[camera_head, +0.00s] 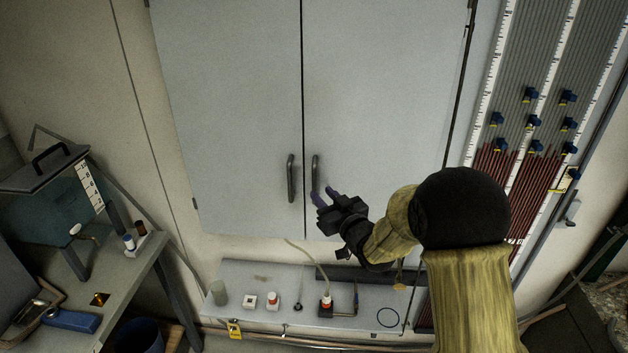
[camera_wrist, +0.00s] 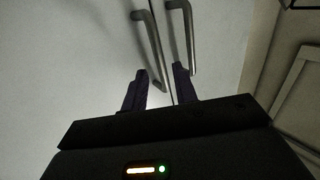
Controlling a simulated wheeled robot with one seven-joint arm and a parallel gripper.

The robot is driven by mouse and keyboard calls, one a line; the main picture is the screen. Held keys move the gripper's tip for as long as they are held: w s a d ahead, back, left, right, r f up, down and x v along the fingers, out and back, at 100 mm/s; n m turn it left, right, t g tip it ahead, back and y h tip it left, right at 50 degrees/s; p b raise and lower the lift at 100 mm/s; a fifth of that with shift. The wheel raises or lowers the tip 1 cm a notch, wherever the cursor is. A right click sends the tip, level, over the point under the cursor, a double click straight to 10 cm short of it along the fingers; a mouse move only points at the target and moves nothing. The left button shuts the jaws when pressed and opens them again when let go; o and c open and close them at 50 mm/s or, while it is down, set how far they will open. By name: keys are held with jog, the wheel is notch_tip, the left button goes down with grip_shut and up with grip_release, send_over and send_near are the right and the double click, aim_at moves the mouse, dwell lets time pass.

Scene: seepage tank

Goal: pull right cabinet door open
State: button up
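The grey right cabinet door (camera_head: 385,100) is shut, flush beside the left door (camera_head: 235,100). Its dark vertical bar handle (camera_head: 315,172) is near the seam, and it also shows on the left in the wrist view (camera_wrist: 149,40). The left door's handle (camera_head: 291,178) is just across the seam. My gripper (camera_head: 326,195) is at the lower end of the right door's handle. In the wrist view my gripper (camera_wrist: 160,86) has its dark fingers apart, with that handle's end seen between them. I cannot tell whether the fingers touch it.
A grey ledge (camera_head: 250,275) below the doors carries a small cup (camera_head: 219,292), a red-capped bottle (camera_head: 272,300) and other small items. A ruled tube panel (camera_head: 540,100) stands right of the cabinet. A bench with a tank (camera_head: 50,200) stands left.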

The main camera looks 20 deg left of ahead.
aim_at(315, 187)
jog(key=p+x, duration=0.1)
jog(key=x, duration=0.5)
jog(key=shift+p, duration=0.4)
grip_shut()
